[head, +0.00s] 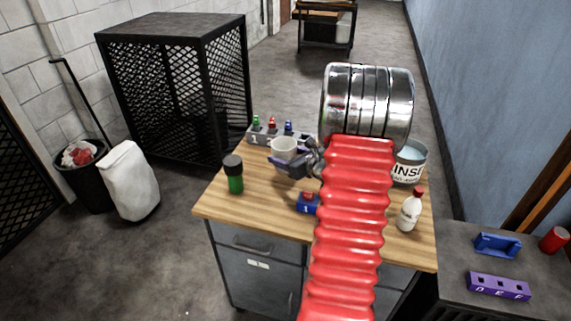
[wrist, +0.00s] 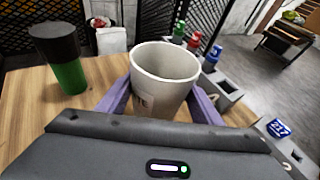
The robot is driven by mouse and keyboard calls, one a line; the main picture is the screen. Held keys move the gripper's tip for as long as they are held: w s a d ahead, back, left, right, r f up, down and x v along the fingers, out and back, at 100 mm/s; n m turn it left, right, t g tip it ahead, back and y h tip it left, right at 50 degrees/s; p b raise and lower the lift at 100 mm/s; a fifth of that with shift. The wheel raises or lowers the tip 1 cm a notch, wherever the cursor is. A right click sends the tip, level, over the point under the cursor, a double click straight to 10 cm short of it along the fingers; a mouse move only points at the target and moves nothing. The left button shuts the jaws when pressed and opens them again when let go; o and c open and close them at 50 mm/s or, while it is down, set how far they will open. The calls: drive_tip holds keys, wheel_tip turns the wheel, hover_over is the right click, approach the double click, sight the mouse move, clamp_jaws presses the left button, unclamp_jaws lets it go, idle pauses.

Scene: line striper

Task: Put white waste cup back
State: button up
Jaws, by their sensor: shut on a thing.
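The white waste cup (wrist: 160,88) is upright between the purple fingers of my gripper (wrist: 160,100) in the wrist view, with part of its lettering showing. My gripper is shut on it. In the head view the cup (head: 284,147) and my gripper (head: 290,165) are over the back left part of the wooden bench top (head: 262,200). I cannot tell whether the cup's bottom touches the bench; its lower part is hidden by my gripper.
A rack with green, red and blue-topped items (head: 270,133) stands just behind the cup. A green bottle with a black cap (head: 233,175) is left. A blue holder (head: 307,204), a white bottle (head: 410,210) and a rinse tub (head: 409,163) are nearer my arm. The bench's left front is clear.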

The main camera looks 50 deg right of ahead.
drive_tip(key=shift+f, duration=1.85)
drive_tip(key=o, duration=2)
drive_tip(key=shift+c, duration=0.2)
drive_tip(key=v, duration=1.2)
